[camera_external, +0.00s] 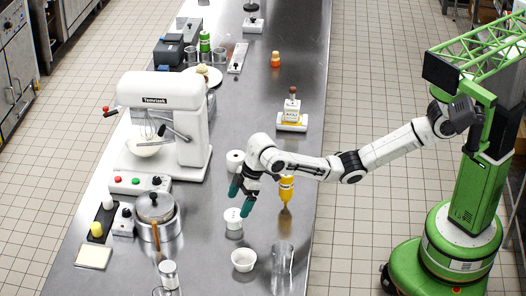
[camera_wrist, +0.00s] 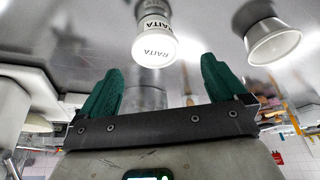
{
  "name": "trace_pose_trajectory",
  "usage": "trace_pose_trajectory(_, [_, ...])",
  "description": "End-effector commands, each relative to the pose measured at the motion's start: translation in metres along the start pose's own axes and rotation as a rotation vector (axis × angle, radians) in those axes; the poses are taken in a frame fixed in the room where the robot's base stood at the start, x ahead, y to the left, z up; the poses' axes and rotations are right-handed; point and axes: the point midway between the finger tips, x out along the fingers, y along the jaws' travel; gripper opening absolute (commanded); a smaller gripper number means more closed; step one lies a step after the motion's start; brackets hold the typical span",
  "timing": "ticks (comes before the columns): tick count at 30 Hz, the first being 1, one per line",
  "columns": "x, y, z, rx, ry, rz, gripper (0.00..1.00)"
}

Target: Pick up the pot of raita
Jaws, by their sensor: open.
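The raita pot (camera_external: 233,218) is a small white pot standing upright on the steel counter (camera_external: 262,120). Its lettering RAITA is readable on the white pot (camera_wrist: 155,46) in the wrist view. My gripper (camera_external: 241,197) is open and empty, with green fingers pointing down, just above the pot in the outside view. In the wrist view my gripper (camera_wrist: 160,68) has its fingers spread, with the pot ahead of the gap between them. I cannot tell the exact distance to the pot.
A white bowl (camera_external: 243,260) and a clear glass (camera_external: 282,262) stand close in front. Another white pot (camera_external: 235,162) is behind. A mixer (camera_external: 165,120) and a lidded pan (camera_external: 156,212) stand left.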

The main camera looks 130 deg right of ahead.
Motion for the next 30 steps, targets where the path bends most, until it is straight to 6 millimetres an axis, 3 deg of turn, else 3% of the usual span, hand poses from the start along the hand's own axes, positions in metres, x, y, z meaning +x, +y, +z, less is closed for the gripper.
trace_pose_trajectory(10, [0.030, 0.002, 0.002, 0.002, -0.001, 0.001, 0.98])
trace_pose_trajectory(18, [0.066, 0.005, 0.005, 0.002, -0.002, 0.001, 0.98])
trace_pose_trajectory(28, [0.073, 0.005, 0.005, 0.002, 0.000, 0.001, 0.98])
trace_pose_trajectory(30, [0.073, 0.005, 0.005, 0.002, 0.000, 0.001, 0.91])
